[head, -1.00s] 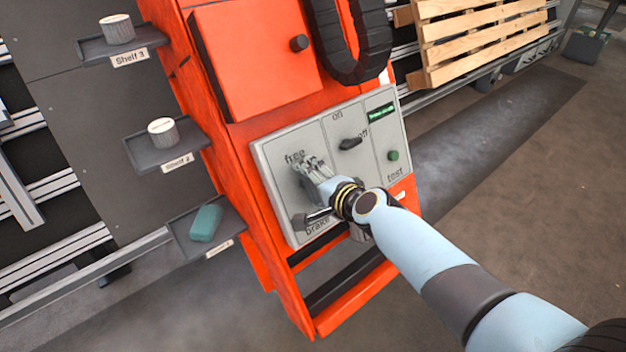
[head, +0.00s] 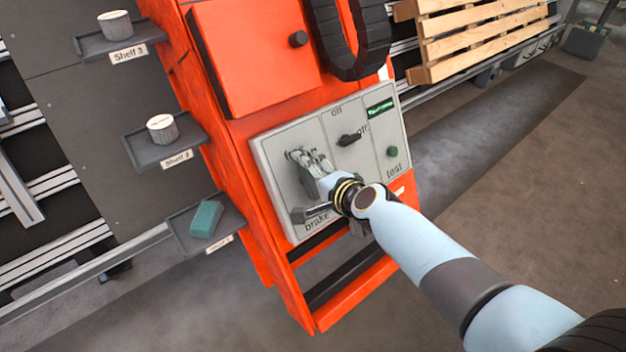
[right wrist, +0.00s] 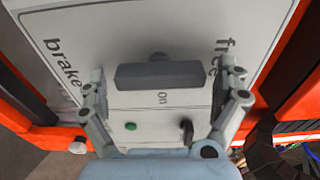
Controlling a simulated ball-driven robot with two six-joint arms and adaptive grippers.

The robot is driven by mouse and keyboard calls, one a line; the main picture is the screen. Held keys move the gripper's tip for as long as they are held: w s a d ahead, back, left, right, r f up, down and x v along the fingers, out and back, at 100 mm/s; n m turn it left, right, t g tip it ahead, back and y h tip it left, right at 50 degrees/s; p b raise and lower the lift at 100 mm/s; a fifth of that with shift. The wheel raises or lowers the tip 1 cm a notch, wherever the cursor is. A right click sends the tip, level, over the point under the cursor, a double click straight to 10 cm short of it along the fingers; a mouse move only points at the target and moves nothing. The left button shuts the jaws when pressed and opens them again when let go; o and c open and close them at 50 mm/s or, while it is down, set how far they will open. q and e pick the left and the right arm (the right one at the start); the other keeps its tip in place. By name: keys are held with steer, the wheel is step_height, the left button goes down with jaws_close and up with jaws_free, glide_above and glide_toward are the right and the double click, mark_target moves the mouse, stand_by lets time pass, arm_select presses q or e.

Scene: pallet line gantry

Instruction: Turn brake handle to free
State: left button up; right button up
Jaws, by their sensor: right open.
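The grey control panel (head: 275,185) is on the orange cabinet, with "brake" printed at its lower left. The brake handle (right wrist: 160,75) is a dark grey bar in the right wrist view, lying crosswise between the "brake" and "free" labels. In the head view my gripper and wrist largely hide it. My right gripper (head: 311,160) is in front of the panel's left part and covers the "free" label. In the right wrist view its open fingers (right wrist: 162,85) stand on either side of the bar, with gaps at both ends. My left gripper is not in view.
A black switch (head: 349,139) with on/off labels and a green test button (head: 392,152) are right of the handle. Shelves with two round containers (head: 162,128) and a teal block (head: 206,219) stand left. A black hose (head: 345,65) loops above the panel.

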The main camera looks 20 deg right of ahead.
steer(key=v, duration=1.2)
steer(key=shift+f, duration=0.1)
steer(key=s+d+f+n+g+h, duration=0.1)
steer(key=s+d+f+n+g, duration=0.15)
steer(key=s+f, duration=0.8)
steer(key=s+d+f+n+g+h, duration=0.1)
steer(key=s+d+f+n+g, duration=0.2)
steer(key=s+f, duration=0.75)
steer(key=s+d+f+n+g, duration=0.2)
steer(key=s+f+n, duration=0.1)
steer(key=s, duration=0.4)
steer(key=s+d+f+n+g+h, duration=0.1)
steer(key=s+d+f+n, duration=0.1)
steer(key=s+f, duration=0.3)
steer(key=s+d+f+n+g, duration=0.2)
steer(key=s+f+n, duration=0.2)
steer(key=s, duration=0.6)
steer(key=shift+s+f+n+g+h, duration=0.35)
steer(key=shift+h, duration=0.05)
steer(key=shift+c, duration=0.4)
